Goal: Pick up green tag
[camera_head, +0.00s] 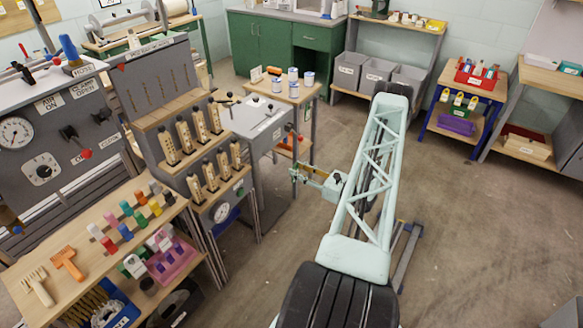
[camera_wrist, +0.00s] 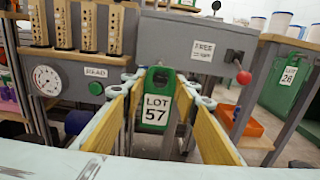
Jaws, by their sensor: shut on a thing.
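A green tag (camera_wrist: 159,80) with a white label reading LOT 57 is upright between the fingertips of my gripper (camera_wrist: 160,88) in the wrist view. My gripper's yellow-padded fingers close on it from both sides. In the head view my gripper (camera_head: 299,173) is off the floor at the left of my arm, in front of the grey bench. The tag is too small there to make out clearly.
A grey bench (camera_head: 254,122) with a red-knobbed lever stands close ahead, its FREE label (camera_wrist: 203,50) in the wrist view. A gauge (camera_wrist: 47,80) is at left. A wooden table (camera_head: 88,225) holds colored pieces. Floor (camera_head: 480,220) at right is clear.

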